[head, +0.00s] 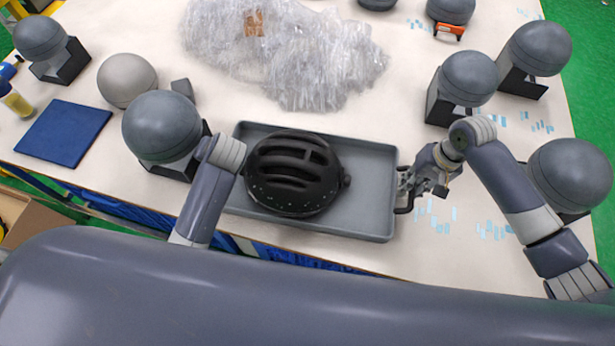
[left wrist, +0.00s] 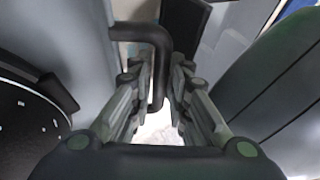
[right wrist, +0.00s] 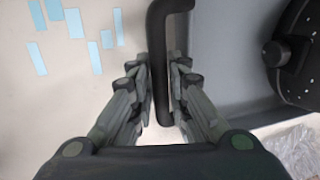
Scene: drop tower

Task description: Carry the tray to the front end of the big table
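The grey rectangular tray (head: 360,219) rests on the big table near its near edge, with a black helmet (head: 290,180) in its left half. My right gripper (head: 405,190) is at the tray's right end. In the right wrist view its fingers (right wrist: 160,85) are closed around the dark tray handle (right wrist: 158,50). In the head view my left arm hides the left gripper and the left handle. In the left wrist view the left fingers (left wrist: 162,85) are closed around the other dark handle (left wrist: 150,33).
Several grey spheres on dark stands, one being the stand sphere (head: 162,127), line both sides of the big table (head: 240,112). Crumpled clear plastic (head: 300,60) lies behind the tray. A blue panel (head: 63,133) lies at left. Light blue tape pieces mark the table at right.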

